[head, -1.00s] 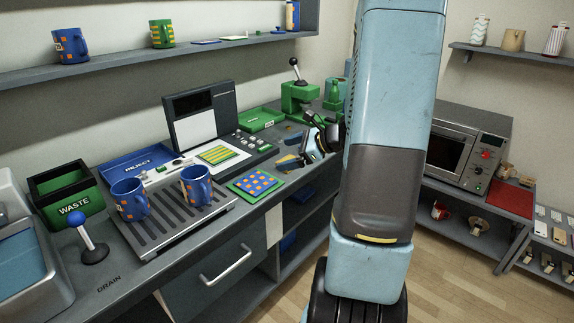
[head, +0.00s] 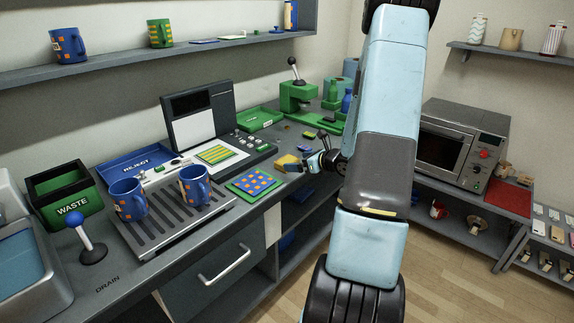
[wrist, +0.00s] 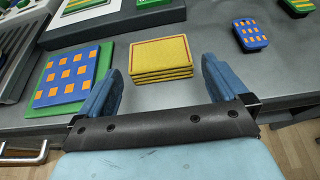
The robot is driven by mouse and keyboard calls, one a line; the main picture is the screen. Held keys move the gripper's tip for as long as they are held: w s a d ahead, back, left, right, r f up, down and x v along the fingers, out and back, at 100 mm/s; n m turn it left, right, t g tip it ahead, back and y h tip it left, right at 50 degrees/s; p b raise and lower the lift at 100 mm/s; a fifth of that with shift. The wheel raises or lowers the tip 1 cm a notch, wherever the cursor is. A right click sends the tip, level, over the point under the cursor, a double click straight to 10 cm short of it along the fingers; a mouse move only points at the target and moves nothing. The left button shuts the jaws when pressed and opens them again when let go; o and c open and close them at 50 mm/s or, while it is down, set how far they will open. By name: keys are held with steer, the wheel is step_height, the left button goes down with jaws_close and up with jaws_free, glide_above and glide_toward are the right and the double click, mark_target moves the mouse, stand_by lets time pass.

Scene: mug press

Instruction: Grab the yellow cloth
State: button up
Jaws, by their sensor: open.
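The yellow cloth (wrist: 160,55) is a folded, square stack with a red line along its border. It lies near the front edge of the grey counter, just beyond my gripper (wrist: 164,72) in the wrist view. The gripper is open and empty, with its two blue fingers apart, one towards each side of the cloth's near edge. In the head view the cloth (head: 287,162) shows partly, just left of my gripper (head: 314,163). I cannot tell the exact height of the fingers above the counter.
A green board with a blue, orange-dotted pad (wrist: 70,76) lies close to the left finger. A small blue block with orange dots (wrist: 249,34) lies to the right. A black-edged object (wrist: 158,10) is behind the cloth. The counter's front edge is close.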

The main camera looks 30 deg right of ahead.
mark_target(289, 160)
steer(key=shift+x, duration=3.25)
steer(key=c, duration=0.8)
steer(key=shift+o, duration=0.2)
steer(key=shift+r, duration=0.15)
